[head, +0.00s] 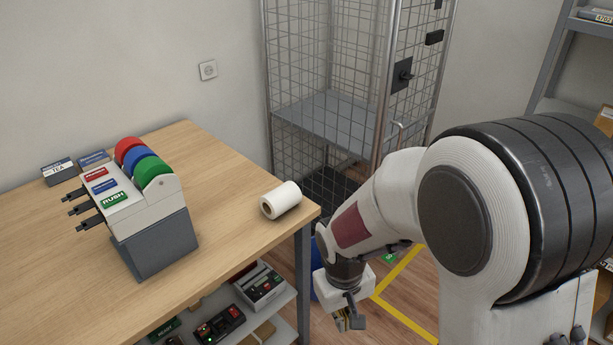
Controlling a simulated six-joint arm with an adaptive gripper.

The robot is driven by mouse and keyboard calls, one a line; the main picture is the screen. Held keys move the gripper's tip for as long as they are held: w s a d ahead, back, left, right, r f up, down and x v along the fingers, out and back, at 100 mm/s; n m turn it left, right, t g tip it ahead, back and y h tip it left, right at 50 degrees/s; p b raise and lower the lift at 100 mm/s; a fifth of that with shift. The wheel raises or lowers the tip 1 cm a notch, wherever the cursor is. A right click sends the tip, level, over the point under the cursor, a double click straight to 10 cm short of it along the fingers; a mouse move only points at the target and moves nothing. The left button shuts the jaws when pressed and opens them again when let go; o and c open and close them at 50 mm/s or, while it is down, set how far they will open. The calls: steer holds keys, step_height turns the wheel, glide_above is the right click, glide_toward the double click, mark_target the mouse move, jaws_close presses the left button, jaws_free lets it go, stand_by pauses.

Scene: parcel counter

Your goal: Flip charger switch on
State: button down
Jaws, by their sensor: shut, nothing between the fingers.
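A black device (219,326) with small red and green spots lies on the lower shelf under the table; it looks like the charger, but its switch is too small to make out. A grey and white device (260,287) with a dark and red top stands behind it on the same shelf. I cannot tell for certain which of the two is the charger. My gripper (349,321) is shut and empty. It points down beyond the table's right leg, to the right of the shelf and apart from both devices.
The wooden table (235,215) holds a label dispenser (150,225) with coloured rolls and a white paper roll (281,201) near its right corner. The table leg (303,285) stands between shelf and gripper. A wire cage (335,120) stands behind. Yellow tape (405,318) marks the floor.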

steer(key=s+d+r+m+t, duration=0.2)
steer(key=s+d+r, duration=0.2)
steer(key=s+r, duration=0.3)
steer(key=s+d+r+m+t, duration=0.2)
steer(key=s+d+r, duration=0.3)
steer(key=r, duration=0.9)
steer(key=shift+s+d+r+t+y, duration=0.35)
steer(key=shift+s+t, duration=0.25)
steer(key=shift+s, duration=0.8)
steer(key=shift+f, duration=0.15)
stand_by(1.0)
